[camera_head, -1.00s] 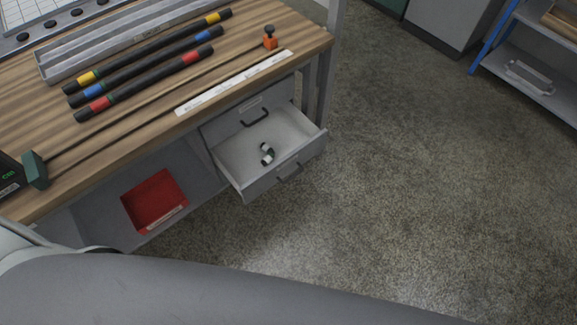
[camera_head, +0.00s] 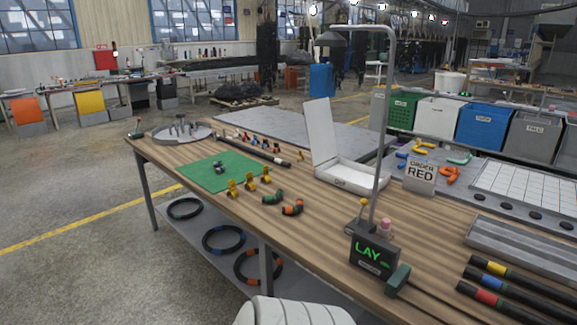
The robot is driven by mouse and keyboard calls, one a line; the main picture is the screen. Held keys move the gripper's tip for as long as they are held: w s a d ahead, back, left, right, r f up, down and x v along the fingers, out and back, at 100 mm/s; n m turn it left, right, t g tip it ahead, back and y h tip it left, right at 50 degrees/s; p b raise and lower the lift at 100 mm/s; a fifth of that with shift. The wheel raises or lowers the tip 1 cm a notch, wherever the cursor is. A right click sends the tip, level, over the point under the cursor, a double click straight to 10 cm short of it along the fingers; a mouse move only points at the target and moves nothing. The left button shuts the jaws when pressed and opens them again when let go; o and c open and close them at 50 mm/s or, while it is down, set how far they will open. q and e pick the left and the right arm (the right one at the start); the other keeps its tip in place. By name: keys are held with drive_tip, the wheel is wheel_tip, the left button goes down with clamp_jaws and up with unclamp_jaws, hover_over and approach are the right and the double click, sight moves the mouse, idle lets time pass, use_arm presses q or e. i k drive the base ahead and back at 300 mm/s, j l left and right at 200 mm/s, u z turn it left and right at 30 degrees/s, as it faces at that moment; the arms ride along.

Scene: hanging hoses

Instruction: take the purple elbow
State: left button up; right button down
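I cannot make out an elbow that is clearly purple. A small dark grey-blue fitting (camera_head: 219,167) stands on the green mat (camera_head: 203,181); its exact colour is hard to tell. A dark elbow with green bands (camera_head: 272,197) lies on the wooden table (camera_head: 330,235) in front of the mat. A dark elbow with orange-red bands (camera_head: 292,208) lies just right of it. Neither of my grippers is in view; only a pale part of my own body shows at the bottom edge.
Several yellow fittings (camera_head: 249,181) stand by the mat's right edge. An open white box (camera_head: 350,175), a lamp post, a sign reading ORDER RED (camera_head: 419,174) and a display reading LAY (camera_head: 374,254) stand on the table. Black hose rings (camera_head: 223,238) lie on the shelf below.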

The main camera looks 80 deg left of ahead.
sight(219, 169)
drive_tip(key=u, duration=3.7)
drive_tip(key=i+j+u, duration=0.1)
drive_tip(key=i+u, duration=0.15)
drive_tip(key=i, duration=0.15)
drive_tip(key=i+u, duration=0.3)
drive_tip(key=i, duration=3.35)
drive_tip(key=i+j+z, duration=0.15)
drive_tip(key=i, duration=0.55)
drive_tip(key=i+j+z, duration=0.15)
drive_tip(key=i, duration=0.6)
drive_tip(key=z, duration=1.7)
drive_tip(key=i+j, duration=0.05)
